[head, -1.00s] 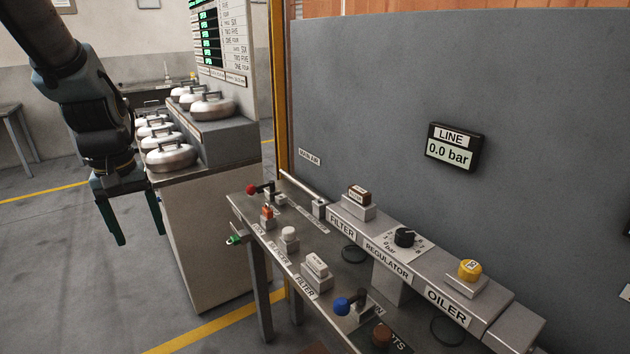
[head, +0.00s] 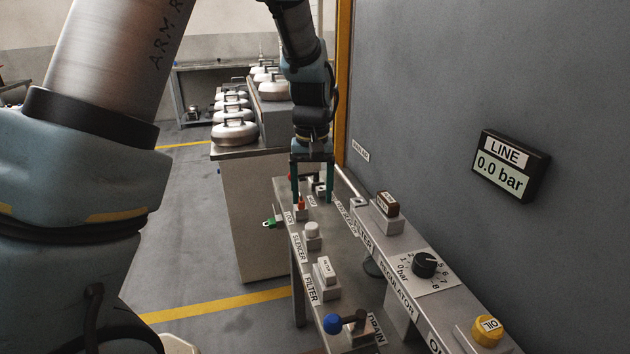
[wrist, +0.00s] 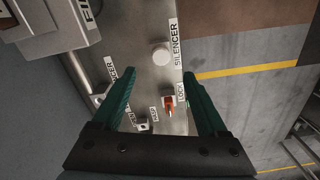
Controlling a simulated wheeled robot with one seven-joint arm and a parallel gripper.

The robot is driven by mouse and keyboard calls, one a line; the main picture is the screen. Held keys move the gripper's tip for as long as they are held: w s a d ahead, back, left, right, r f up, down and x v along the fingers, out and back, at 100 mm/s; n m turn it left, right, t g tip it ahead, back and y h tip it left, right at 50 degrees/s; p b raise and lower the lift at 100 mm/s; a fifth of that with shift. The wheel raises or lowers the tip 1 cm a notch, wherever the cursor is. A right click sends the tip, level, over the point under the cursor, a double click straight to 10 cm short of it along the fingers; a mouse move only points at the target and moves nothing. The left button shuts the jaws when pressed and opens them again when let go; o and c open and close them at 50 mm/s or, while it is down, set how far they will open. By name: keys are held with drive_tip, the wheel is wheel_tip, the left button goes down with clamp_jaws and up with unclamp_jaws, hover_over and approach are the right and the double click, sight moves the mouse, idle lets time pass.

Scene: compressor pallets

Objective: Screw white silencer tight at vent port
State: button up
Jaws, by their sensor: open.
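The white silencer (head: 312,229) is a short rounded cap on a small grey base by the SILENCER label, on the near side of the bench. In the wrist view the silencer (wrist: 161,54) lies just beyond my fingertips, between their lines. My gripper (head: 312,202) is open and empty, pointing down over the bench just beyond the silencer. In the wrist view my gripper (wrist: 160,75) has its two green fingers spread wide. I cannot make out which fitting is the vent port; small fittings at the bench's far end are partly hidden by my fingers.
An orange lock piece (wrist: 168,103) stands between my fingers' lines. A white filter block (head: 325,271), a blue-knobbed drain lever (head: 334,323) and a regulator dial (head: 424,264) are nearer. The LINE display (head: 510,165) reads 0.0 bar.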

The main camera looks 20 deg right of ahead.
sight(312, 225)
wheel_tip(312, 225, down, 8)
drive_tip(key=shift+a+f+p, duration=0.1)
drive_tip(key=shift+p, duration=0.5)
drive_tip(key=shift+c, duration=0.3)
clamp_jaws()
drive_tip(key=n, duration=0.3)
drive_tip(key=shift+n, duration=0.4)
drive_tip(key=shift+r+p, duration=1.4)
drive_tip(key=shift+r, duration=0.2)
drive_tip(key=shift+r, duration=0.1)
